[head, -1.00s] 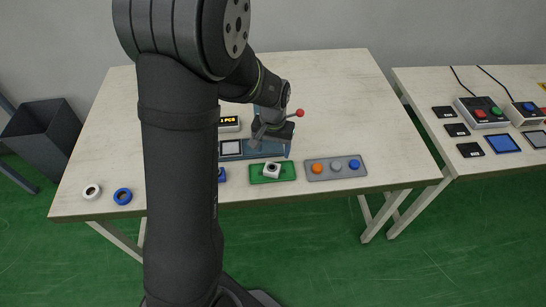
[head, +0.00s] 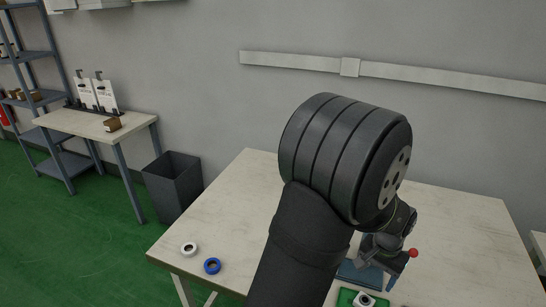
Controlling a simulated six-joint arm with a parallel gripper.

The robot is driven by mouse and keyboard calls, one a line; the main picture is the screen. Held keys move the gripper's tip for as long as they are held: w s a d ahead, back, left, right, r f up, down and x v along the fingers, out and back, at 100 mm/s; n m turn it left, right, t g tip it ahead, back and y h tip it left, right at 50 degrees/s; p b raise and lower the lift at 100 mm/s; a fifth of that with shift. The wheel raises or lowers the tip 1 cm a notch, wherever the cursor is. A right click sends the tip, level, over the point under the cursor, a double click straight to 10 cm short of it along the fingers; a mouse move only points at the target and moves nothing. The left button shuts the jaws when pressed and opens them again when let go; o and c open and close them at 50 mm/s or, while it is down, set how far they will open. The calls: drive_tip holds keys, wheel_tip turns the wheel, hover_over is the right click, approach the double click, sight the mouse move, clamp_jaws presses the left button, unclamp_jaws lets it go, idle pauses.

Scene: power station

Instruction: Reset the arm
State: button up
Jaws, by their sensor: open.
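My arm rises from the bottom of the head view and covers much of the table (head: 220,226). My gripper (head: 392,268) is over the table at the lower right, partly hidden behind my own arm links. It is small in the picture, with its jaws open, and I see nothing held in it. A red ball-tipped lever (head: 413,253) shows right beside the gripper. A blue-grey fixture (head: 362,274) lies below it. A green plate (head: 346,298) with a white block (head: 364,299) is at the bottom edge.
A white ring (head: 188,248) and a blue ring (head: 212,266) lie at the table's left front. A dark bin (head: 172,187) stands left of the table. A side table (head: 85,125) and shelving (head: 38,90) are further left. The table's right rear surface looks clear.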

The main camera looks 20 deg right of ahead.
sight(367, 297)
wheel_tip(367, 297, down, 10)
drive_tip(key=shift+r, duration=1.85)
drive_tip(key=shift+f, duration=0.15)
